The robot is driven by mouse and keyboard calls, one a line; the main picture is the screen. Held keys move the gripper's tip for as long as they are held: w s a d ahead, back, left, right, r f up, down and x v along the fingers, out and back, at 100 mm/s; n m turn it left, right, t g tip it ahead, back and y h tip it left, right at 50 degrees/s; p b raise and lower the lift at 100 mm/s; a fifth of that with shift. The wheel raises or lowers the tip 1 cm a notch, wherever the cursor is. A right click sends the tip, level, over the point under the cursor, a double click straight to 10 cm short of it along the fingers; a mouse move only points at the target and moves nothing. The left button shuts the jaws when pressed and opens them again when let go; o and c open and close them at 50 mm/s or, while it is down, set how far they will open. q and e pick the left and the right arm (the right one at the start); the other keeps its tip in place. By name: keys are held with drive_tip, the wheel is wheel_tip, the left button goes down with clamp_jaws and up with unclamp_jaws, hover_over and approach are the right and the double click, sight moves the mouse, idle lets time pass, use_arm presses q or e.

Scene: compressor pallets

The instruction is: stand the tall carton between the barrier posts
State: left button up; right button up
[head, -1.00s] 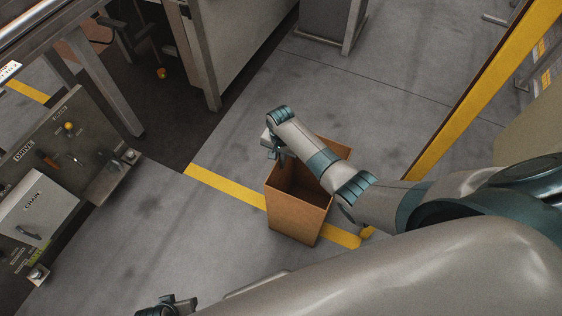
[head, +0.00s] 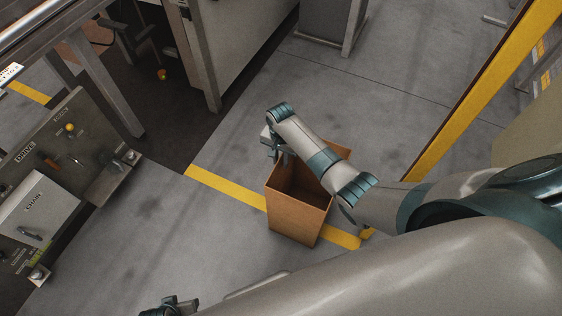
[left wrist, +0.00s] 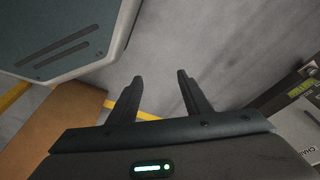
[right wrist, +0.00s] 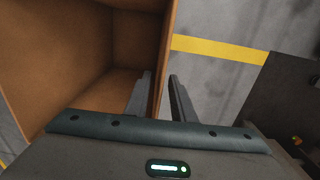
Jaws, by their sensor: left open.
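The tall carton (head: 297,213) is brown, open at the top and upright on the floor, over the yellow floor line. In the head view my right gripper (head: 276,152) is at its far rim, and my forearm hides part of the opening. In the right wrist view the carton wall (right wrist: 166,45) runs between the fingers of my right gripper (right wrist: 160,80), one finger inside and one outside; they look closed on it. My left gripper (head: 178,304) is low in the head view, open and empty; its fingers (left wrist: 160,78) show apart over bare floor in the left wrist view.
A long yellow post or rail (head: 480,95) stands right of the carton; I cannot tell whether it is a barrier post. A control panel (head: 75,160) stands at left, with machine frames (head: 215,50) behind. Grey floor (head: 165,225) is clear left of the carton.

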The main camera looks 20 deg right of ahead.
use_arm(q)
drive_tip(key=f, duration=0.1)
drive_tip(key=f+p, duration=0.1)
drive_tip(key=f, duration=0.1)
drive_tip(key=s+f, duration=0.1)
drive_tip(key=f, duration=0.1)
drive_tip(key=shift+s+a+f+p, duration=0.1)
drive_tip(key=shift+a+p, duration=0.15)
drive_tip(key=shift+p, duration=0.1)
use_arm(e)
wheel_tip(320, 180, up, 10)
drive_tip(key=s+a+r+n+t, duration=0.15)
drive_tip(key=s+n, duration=0.35)
drive_tip(key=s, duration=1)
drive_tip(key=s+a+n+t, duration=0.15)
drive_tip(key=s+n, duration=0.45)
drive_tip(key=s, duration=0.8)
drive_tip(key=s+f, duration=0.2)
drive_tip(key=f, duration=0.8)
drive_tip(key=s+d+f+n, duration=0.1)
drive_tip(key=s+f, duration=0.1)
drive_tip(key=f, duration=0.9)
drive_tip(key=shift+f, duration=0.1)
